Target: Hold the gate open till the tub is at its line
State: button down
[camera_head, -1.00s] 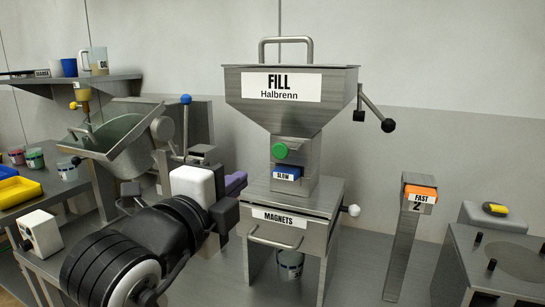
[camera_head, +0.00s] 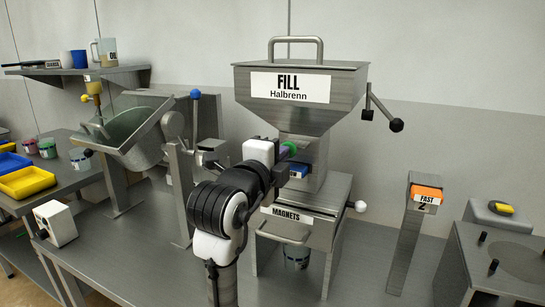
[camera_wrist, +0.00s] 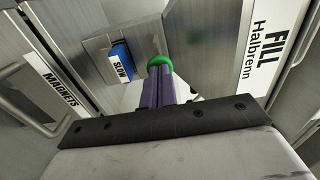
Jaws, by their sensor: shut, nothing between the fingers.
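The filling machine labelled FILL Halbrenn (camera_head: 300,105) stands on the steel bench. A round green button (camera_head: 290,146) is on its neck, largely covered by my gripper; the wrist view shows its green rim (camera_wrist: 159,61). My gripper (camera_head: 283,153) is shut and empty, its purple fingers (camera_wrist: 160,90) pointing straight at the button. The tips appear to touch it; how far it is pressed I cannot tell. The tub (camera_head: 297,257) stands under the MAGNETS drawer (camera_head: 292,214). Its contents, line and the gate inside are hidden.
A blue SLOW tab (camera_wrist: 121,62) is beside the button. An orange FAST 2 button (camera_head: 427,194) tops a post at right. A lever with a black knob (camera_head: 396,125) is on the hopper's right side. A tilted steel pan (camera_head: 135,130) stands at left.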

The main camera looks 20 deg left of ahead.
aim_at(288, 144)
jog(key=shift+w, duration=0.25)
jog(key=w, duration=0.2)
jog(key=shift+w+r, duration=0.1)
jog(key=shift+w, duration=0.25)
jog(key=shift+w+d, duration=0.1)
jog(key=shift+d, duration=0.1)
dwell(7.0)
